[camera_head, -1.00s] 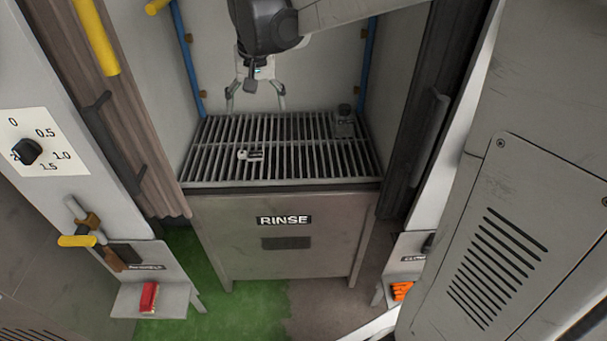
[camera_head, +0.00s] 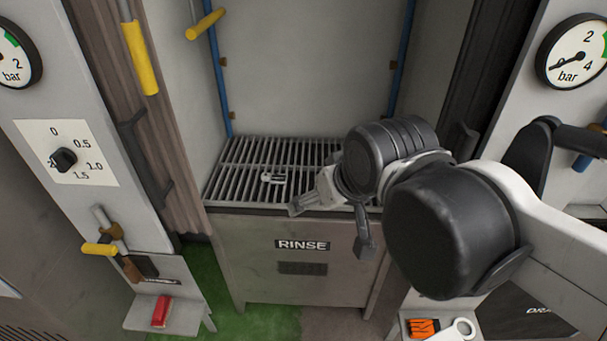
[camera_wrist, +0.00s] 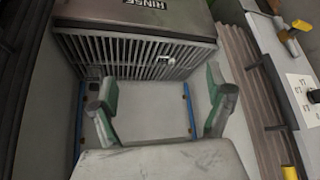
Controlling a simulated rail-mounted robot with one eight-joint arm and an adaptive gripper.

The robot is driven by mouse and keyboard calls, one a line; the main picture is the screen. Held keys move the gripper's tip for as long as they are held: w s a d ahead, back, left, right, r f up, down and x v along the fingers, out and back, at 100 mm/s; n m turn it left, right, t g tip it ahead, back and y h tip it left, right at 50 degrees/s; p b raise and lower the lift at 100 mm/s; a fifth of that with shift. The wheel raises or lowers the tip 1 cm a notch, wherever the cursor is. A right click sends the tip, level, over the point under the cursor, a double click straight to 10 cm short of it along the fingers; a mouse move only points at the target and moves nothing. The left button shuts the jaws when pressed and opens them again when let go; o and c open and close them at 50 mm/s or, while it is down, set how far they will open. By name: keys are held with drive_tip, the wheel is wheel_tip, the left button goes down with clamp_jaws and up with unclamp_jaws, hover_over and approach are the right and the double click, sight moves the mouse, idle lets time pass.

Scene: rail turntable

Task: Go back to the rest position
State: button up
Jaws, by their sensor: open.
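My gripper (camera_head: 310,200) is at the front of the rinse station, seen from the side in the head view. In the wrist view my gripper (camera_wrist: 160,85) has its two green-padded fingers spread wide with nothing between them. The slatted grate (camera_head: 240,155) of the RINSE cabinet (camera_head: 300,262) lies behind the gripper. A small pale part (camera_head: 273,178) lies on the grate, left of the gripper and apart from it. In the wrist view this part (camera_wrist: 168,60) is beyond the fingers. My arm hides the right side of the grate in the head view.
A left panel holds a dial (camera_head: 64,159) and a yellow-handled lever (camera_head: 100,249). A red block (camera_head: 160,311) rests on the low left shelf. An orange item (camera_head: 423,328) is at lower right. A pressure gauge (camera_head: 577,52) is on the right. The bay's upper space is clear.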

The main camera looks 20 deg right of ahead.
drive_tip(key=shift+s+f, duration=0.35)
drive_tip(key=shift+s, duration=0.15)
